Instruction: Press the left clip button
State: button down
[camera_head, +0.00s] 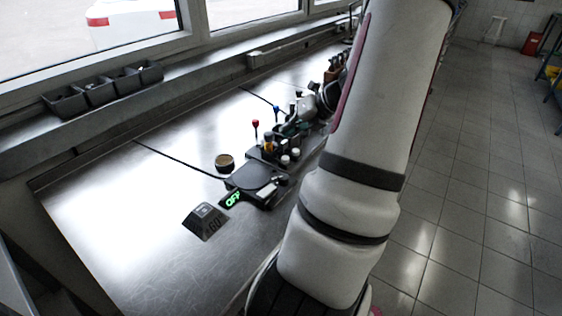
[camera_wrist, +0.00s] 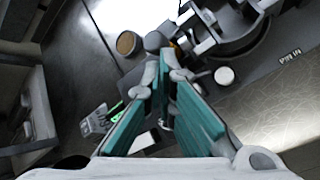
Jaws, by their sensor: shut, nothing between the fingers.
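My gripper (camera_wrist: 164,78) shows in the wrist view with its two teal-padded fingers, shut and empty, pointing into the bench scene. Beyond the fingertips stands a dark fixture (camera_wrist: 250,40) with a large ring-shaped part. A round white cap (camera_wrist: 224,75) sits just right of the fingertips, apart from them in the picture. In the head view, small white caps (camera_head: 285,159) show on the dark tray beside my arm. I cannot tell which part is the left clip button; the fingers hide part of this area.
A small brown-topped cup (camera_head: 224,162) is nearby. Black bins (camera_head: 98,92) line the window ledge. The bench's left part is clear.

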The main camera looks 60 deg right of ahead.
aim_at(287, 157)
jog(key=shift+f+b, duration=1.65)
jog(key=shift+f, duration=1.2)
jog(key=shift+f, duration=0.1)
jog(key=shift+f, duration=0.3)
jog(key=shift+f+b, duration=0.3)
jog(key=shift+f, duration=0.2)
jog(key=shift+r, duration=0.15)
jog(key=shift+r+p, duration=0.8)
notch_tip(287, 157, up, 5)
jog(key=p, duration=0.4)
